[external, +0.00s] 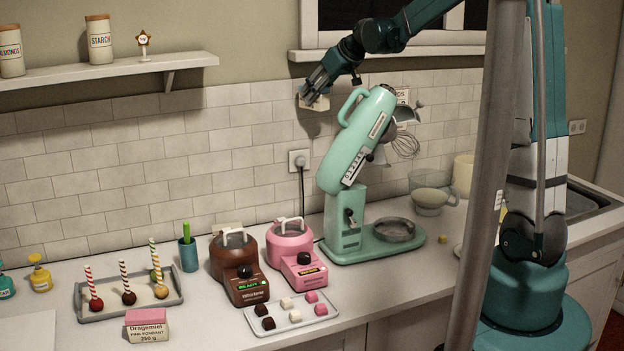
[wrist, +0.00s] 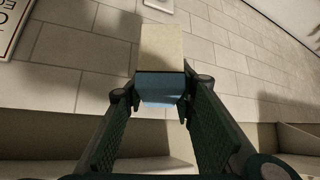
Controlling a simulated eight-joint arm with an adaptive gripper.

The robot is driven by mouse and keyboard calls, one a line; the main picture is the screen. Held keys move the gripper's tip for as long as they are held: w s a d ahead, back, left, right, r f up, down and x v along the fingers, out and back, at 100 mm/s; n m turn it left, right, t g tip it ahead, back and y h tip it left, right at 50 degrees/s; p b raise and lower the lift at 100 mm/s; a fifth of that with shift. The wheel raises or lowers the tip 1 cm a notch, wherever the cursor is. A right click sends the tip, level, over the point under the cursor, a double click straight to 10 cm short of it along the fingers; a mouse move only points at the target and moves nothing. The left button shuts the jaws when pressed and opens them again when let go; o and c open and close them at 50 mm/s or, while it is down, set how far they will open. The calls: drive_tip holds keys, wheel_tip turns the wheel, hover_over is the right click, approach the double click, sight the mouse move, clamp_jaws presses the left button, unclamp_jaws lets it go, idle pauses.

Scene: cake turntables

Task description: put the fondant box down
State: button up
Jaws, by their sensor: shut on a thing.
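My gripper (external: 314,94) is raised high in front of the tiled wall, left of the mint stand mixer's top. It is shut on a small cream box (external: 317,104). In the wrist view the box (wrist: 161,50) sits between the two fingertips (wrist: 160,92), with a light blue end towards the camera. No lettering on this box can be read. Another box (external: 148,332), pink and cream and marked as pink fondant, stands on the counter at the front left, well apart from my gripper.
The mint stand mixer (external: 353,140) stands close beside and below my gripper. Brown (external: 235,262) and pink (external: 290,243) melting pots stand left of it, behind a tray of sweets (external: 294,318). A cake-pop tray (external: 110,308) is at left. Bare counter shows right of the pink-topped box.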

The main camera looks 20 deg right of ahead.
drive_tip(key=s+d+f+m+h+b, duration=0.1)
drive_tip(key=s+d+f+b, duration=0.3)
drive_tip(key=d, duration=0.8)
drive_tip(key=s+d+f+b, duration=0.1)
drive_tip(key=d+f+b, duration=0.3)
drive_tip(key=d, duration=0.7)
drive_tip(key=s+d+f+m+h+b, duration=0.15)
drive_tip(key=d+f, duration=0.45)
drive_tip(key=d, duration=0.6)
drive_tip(key=w+a+f+n+y+b, duration=0.1)
drive_tip(key=a+f+b, duration=0.2)
drive_tip(key=f, duration=0.6)
drive_tip(key=w+a+f+n+y+b, duration=0.1)
drive_tip(key=w+a+f+b, duration=0.1)
drive_tip(key=a+f, duration=0.3)
wheel_tip(320, 180, down, 5)
drive_tip(key=shift+a+r+b, duration=0.2)
drive_tip(key=shift+a+b, duration=0.15)
drive_tip(key=shift+b, duration=0.3)
drive_tip(key=shift+n, duration=0.25)
drive_tip(key=shift+f+b, duration=0.35)
drive_tip(key=shift+f, duration=2.75)
drive_tip(key=shift+f, duration=1.9)
